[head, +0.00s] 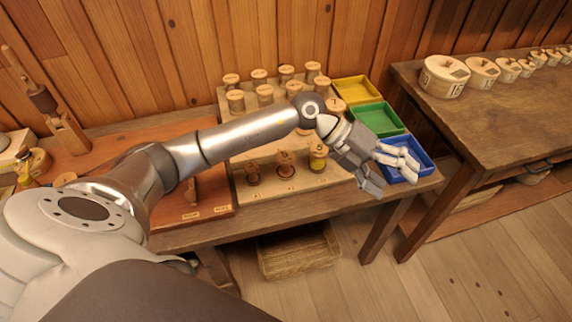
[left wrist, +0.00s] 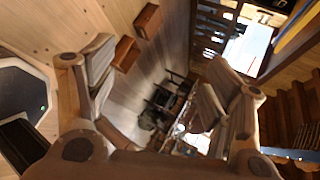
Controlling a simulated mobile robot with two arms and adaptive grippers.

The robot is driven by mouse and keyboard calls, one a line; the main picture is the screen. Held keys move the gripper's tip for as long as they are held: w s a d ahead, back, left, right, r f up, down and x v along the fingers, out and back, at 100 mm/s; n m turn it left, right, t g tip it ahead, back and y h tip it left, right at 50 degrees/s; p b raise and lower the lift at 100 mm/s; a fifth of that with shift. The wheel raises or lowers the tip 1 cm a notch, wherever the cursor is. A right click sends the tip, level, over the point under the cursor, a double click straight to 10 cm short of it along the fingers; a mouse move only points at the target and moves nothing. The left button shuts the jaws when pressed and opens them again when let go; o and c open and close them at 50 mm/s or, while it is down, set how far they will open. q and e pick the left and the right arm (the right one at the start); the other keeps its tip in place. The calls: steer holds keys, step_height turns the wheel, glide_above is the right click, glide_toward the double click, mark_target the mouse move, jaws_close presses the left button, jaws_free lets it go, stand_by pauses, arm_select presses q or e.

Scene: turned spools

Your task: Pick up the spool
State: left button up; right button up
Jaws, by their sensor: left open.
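Several turned wooden spools stand in rows on a light wooden rack on the workbench in the head view. Paler spools, such as one at the back (head: 236,101), stand behind; my left arm hides part of the rack. My left gripper (head: 394,176) is open and empty, to the right of the rack by the blue tray. In the left wrist view its fingers (left wrist: 157,85) are apart with no spool between them. My right gripper is not in view.
A yellow tray (head: 354,90), a green tray (head: 377,119) and a blue tray (head: 418,155) line the bench's right end. Numbered round wooden boxes (head: 443,78) stand on another table at right. A woven basket (head: 298,255) is under the bench. Wooden tools stand at left.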

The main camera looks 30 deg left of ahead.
arm_select(q)
steer(key=w+a+f+g+y, duration=0.15)
steer(key=a+f+y, duration=0.3)
steer(key=a, duration=0.55)
step_height(320, 180, up, 2)
steer(key=n+y, duration=0.2)
steer(key=y, duration=0.6)
glide_above(286, 156)
steer(key=shift+w+g+h, duration=0.25)
steer(key=shift+w+g, duration=0.05)
steer(key=shift+g, duration=0.05)
steer(key=shift+a+f, duration=0.1)
steer(key=shift+f, duration=0.2)
step_height(286, 156, down, 4)
steer(key=shift+f+p, duration=0.25)
steer(key=shift+p, duration=0.25)
steer(key=f, duration=0.1)
steer(key=f+p, duration=0.1)
steer(key=f, duration=0.1)
steer(key=f+p, duration=0.1)
steer(key=shift+s+f, duration=0.35)
steer(key=shift+f, duration=0.35)
steer(key=c, duration=1.1)
steer(key=shift+r, duration=0.15)
steer(key=shift+c, duration=0.2)
